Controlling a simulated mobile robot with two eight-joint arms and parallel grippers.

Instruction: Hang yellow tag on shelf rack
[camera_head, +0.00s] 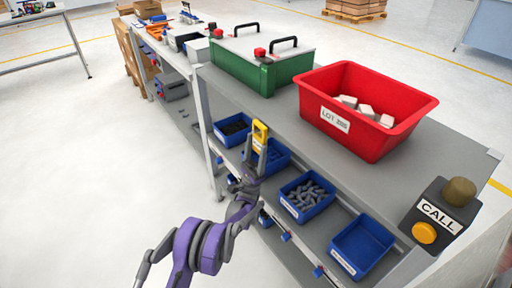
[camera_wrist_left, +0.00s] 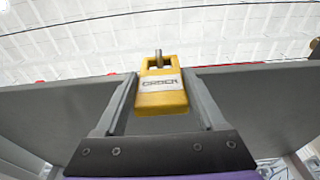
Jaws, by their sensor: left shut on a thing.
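The yellow tag (camera_head: 260,132) has a white label and an open loop at its top. My left gripper (camera_head: 257,154) is shut on it and holds it upright at the front of the grey shelf rack (camera_head: 262,108), just below the top board's edge. In the left wrist view the tag (camera_wrist_left: 162,100) sits between the two fingers of my left gripper (camera_wrist_left: 160,92). A short grey metal peg (camera_wrist_left: 158,56) shows at the tag's loop there; I cannot tell whether it passes through the loop. My right gripper is not in view.
Several blue bins stand on the lower shelf, one with grey parts (camera_head: 307,193) and one empty (camera_head: 361,245). On top are a green case (camera_head: 262,64), a red bin (camera_head: 363,108) and a call box (camera_head: 440,215).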

